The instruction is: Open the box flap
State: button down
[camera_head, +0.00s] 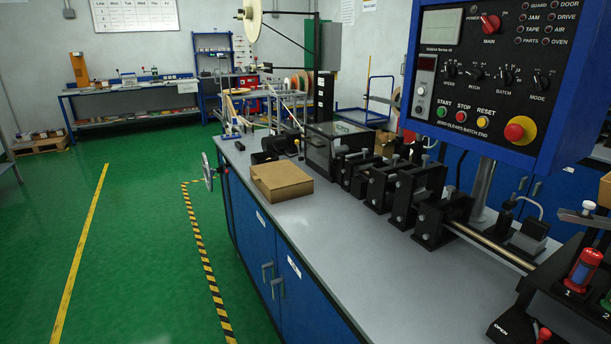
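A brown cardboard box (281,181) sits on the grey top of the blue workbench (330,225), near its left edge. Its top looks flat and closed. I cannot make out a separate flap at this size. My gripper is not in this view.
A row of black machine blocks (405,190) and a clear-covered unit (337,143) stand right of and behind the box. A blue control panel (490,75) fills the upper right. A handwheel (207,172) juts from the bench's left side. Green floor (130,250) is open at left.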

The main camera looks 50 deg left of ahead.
aim_at(280, 174)
jog(key=k, duration=0.5)
jog(key=u, duration=3.05)
jog(key=k, duration=0.9)
jog(key=z, duration=1)
jog(key=i, duration=1.05)
jog(key=z, duration=0.05)
jog(key=k, duration=0.45)
jog(key=u, duration=0.6)
jog(key=i, duration=1.15)
jog(key=u, duration=0.35)
